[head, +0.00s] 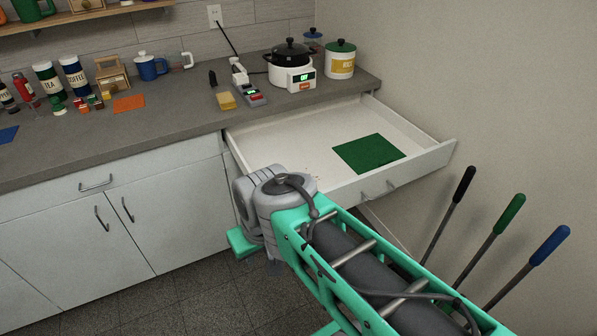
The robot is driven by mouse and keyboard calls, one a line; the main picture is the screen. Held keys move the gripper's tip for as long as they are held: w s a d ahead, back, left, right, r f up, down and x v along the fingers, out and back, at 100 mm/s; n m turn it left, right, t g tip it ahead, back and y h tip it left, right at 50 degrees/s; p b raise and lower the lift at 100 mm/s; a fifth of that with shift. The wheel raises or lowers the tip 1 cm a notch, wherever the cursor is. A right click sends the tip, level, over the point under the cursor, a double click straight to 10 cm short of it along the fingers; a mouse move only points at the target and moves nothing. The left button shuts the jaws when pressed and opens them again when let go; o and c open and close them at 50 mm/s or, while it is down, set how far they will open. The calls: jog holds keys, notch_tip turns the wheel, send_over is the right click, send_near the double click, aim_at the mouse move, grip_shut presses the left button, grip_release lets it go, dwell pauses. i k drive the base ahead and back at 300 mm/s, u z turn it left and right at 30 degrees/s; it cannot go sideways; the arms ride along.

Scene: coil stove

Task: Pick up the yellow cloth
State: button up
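I see no flat yellow cloth. The only yellow item of that kind is a small yellow block-like piece (226,101) on the counter, left of a grey device; I cannot tell if it is folded cloth or a sponge. A green cloth (369,153) lies flat in the open drawer (290,143). An orange cloth (128,103) lies on the counter, and part of a blue cloth (8,134) shows at the left edge. My arm reaches in front of the drawer; my gripper's fingers are not in view.
The drawer juts out over the floor. Black, green and blue handles (503,214) stand at the right. The counter's front strip is clear.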

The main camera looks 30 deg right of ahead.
aim_at(226, 102)
jog(key=u, duration=0.1)
jog(key=i, duration=0.7)
jog(key=u, duration=0.5)
jog(key=i, duration=1.55)
jog(key=u, duration=0.2)
